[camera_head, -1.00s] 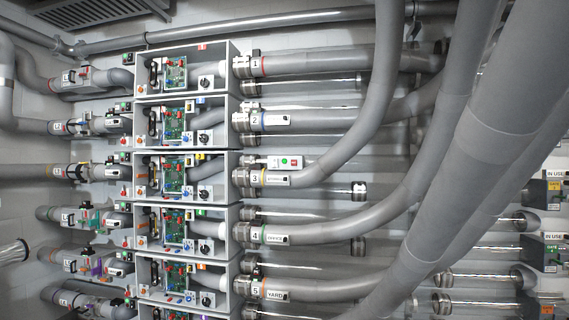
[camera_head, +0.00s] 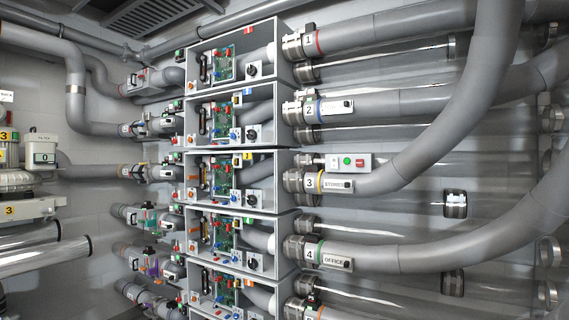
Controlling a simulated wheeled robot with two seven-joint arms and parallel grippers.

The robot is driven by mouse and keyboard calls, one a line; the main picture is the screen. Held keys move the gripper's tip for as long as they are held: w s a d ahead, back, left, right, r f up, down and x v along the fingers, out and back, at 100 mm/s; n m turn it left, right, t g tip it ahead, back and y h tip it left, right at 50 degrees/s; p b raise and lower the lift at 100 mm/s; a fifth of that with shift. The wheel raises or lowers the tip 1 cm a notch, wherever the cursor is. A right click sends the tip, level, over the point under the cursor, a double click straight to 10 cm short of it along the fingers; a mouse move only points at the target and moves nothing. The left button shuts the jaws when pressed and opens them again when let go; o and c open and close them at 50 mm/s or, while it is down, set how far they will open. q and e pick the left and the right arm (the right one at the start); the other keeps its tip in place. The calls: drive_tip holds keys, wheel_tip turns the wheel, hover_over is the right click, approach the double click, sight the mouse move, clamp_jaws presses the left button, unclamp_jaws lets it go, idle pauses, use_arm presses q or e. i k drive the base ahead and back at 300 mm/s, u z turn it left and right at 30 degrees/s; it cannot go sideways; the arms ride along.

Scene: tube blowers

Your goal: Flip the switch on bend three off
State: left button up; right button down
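Bend three (camera_head: 400,175) is the grey curved pipe marked "3" and "STORES", with a yellow ring at its collar (camera_head: 303,181). Its label plate (camera_head: 338,185) sits just right of the ring. A small grey switch box (camera_head: 348,162) with a green and a red button is just above the label. The bend's open-fronted cabinet (camera_head: 230,180), with a green circuit board and a black knob, is to its left. The switch position is too small to tell. Neither of my grippers shows in this view.
Similar cabinets and bends are stacked above and below, including bend two (camera_head: 420,104) and bend four (camera_head: 450,258). Large pipes curve across the right side. Yellow-tagged equipment (camera_head: 22,165) and clear tubes (camera_head: 40,255) stand at the far left.

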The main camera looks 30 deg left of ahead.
sight(333, 161)
drive_tip(key=u, duration=0.6)
drive_tip(key=i, duration=1.55)
drive_tip(key=u, duration=0.45)
